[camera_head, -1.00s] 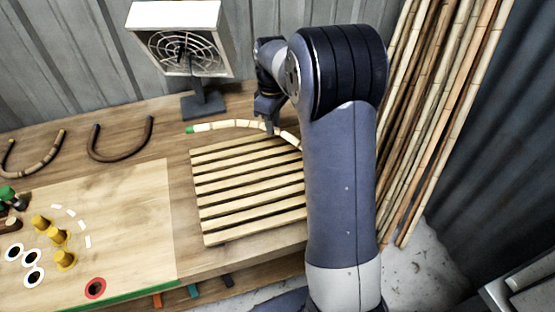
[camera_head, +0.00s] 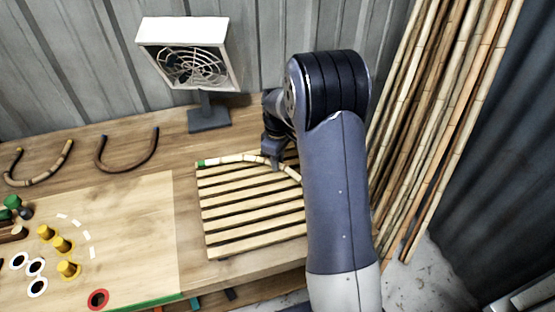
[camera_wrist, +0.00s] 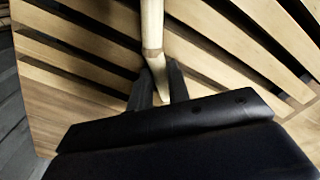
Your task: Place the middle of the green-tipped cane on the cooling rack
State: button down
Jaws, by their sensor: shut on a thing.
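The green-tipped cane (camera_head: 228,159) is pale, jointed and gently curved. It lies along or just above the back slats of the cooling rack (camera_head: 252,216), its green end at the back left corner. My gripper (camera_head: 273,164) is shut on the cane near its middle. In the wrist view the cane (camera_wrist: 152,30) runs down between the dark fingers (camera_wrist: 160,88), with slats of the rack (camera_wrist: 70,62) behind it. I cannot tell whether the cane touches the slats. My arm hides the cane's right end and the rack's right side.
A white fan (camera_head: 188,62) stands behind the rack. A board (camera_head: 130,225) with yellow pegs (camera_head: 62,245) is at the left. Tall canes (camera_head: 440,110) lean on the wall at the right.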

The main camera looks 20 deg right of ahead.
jog(key=c, duration=1.3)
grip_release()
jog(key=shift+c, duration=0.2)
notch_tip(320, 180, up, 12)
jog(key=shift+r, duration=0.15)
